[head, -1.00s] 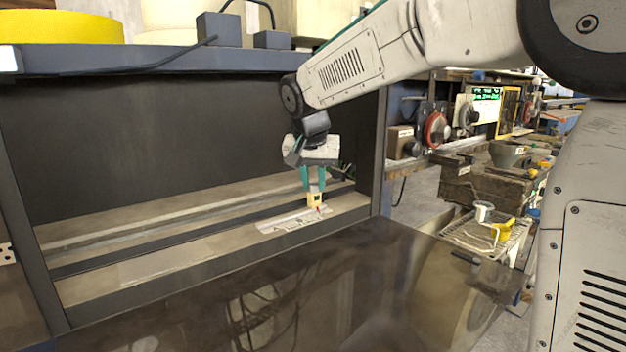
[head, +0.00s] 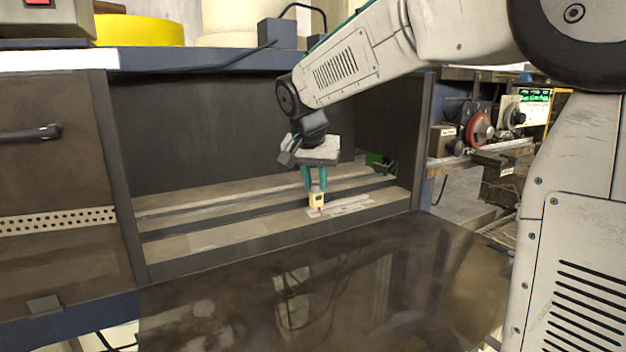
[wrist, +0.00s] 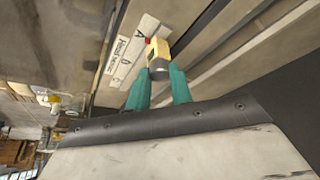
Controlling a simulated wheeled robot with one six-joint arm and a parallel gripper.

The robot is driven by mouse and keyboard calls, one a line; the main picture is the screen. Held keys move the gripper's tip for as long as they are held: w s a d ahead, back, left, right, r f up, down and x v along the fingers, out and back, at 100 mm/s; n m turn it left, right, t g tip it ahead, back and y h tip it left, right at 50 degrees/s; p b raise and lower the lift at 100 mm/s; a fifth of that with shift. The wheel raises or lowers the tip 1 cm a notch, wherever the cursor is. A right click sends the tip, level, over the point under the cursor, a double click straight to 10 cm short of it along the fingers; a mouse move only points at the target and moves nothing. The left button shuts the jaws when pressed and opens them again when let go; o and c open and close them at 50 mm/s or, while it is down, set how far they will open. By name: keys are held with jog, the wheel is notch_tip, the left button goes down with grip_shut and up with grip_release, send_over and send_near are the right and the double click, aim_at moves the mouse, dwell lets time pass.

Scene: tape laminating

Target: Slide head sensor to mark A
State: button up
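The head sensor, a small yellow block (head: 316,200) with a grey round end and a red pointer, sits on the rail inside the machine opening. It also shows in the wrist view (wrist: 158,51). A white label strip (head: 350,207) lies beside it; in the wrist view the strip (wrist: 124,56) bears handwriting and several letters. The red pointer is right beside mark A (wrist: 138,33), at one end of the strip. My gripper (head: 316,186) reaches down from above, its two teal fingers closed around the sensor's grey end. The exact contact is partly hidden.
Dark and pale rails (head: 200,225) run lengthwise through the opening. A dark upright post (head: 424,145) bounds it at right, a drawer cabinet (head: 55,170) at left. A glossy dark panel (head: 420,275) lies in front. The rail left of the sensor is clear.

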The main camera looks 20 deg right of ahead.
jog(key=o, duration=0.4)
jog(key=shift+a, duration=0.35)
jog(key=shift+o, duration=0.2)
jog(key=shift+d, duration=0.1)
jog(key=shift+r, duration=0.2)
jog(key=v, duration=0.7)
jog(key=shift+r, duration=0.2)
jog(key=shift+s, duration=0.15)
